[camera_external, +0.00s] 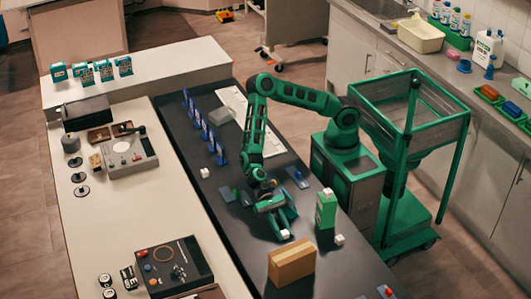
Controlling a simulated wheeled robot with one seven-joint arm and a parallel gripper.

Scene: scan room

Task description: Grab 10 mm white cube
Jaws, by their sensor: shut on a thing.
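My gripper (281,228) points down over the dark bench top in the middle of the view. It is shut on a small white cube (285,235), which shows at its fingertips. I cannot tell whether this cube touches the bench. Another white cube (204,172) lies to the left of my arm. A third white cube (339,239) lies to the right, near the bench's right edge. A small white piece (327,191) shows at the top of a green carton. The cubes are too small in this view to judge their exact sizes.
The green carton (326,211) stands right of my gripper. A brown box (292,263) stands close in front of it. Several blue upright items (204,127) stand in a row behind. Flat blue pieces (298,177) lie near my arm. The dark bench (228,238) is clear at front left.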

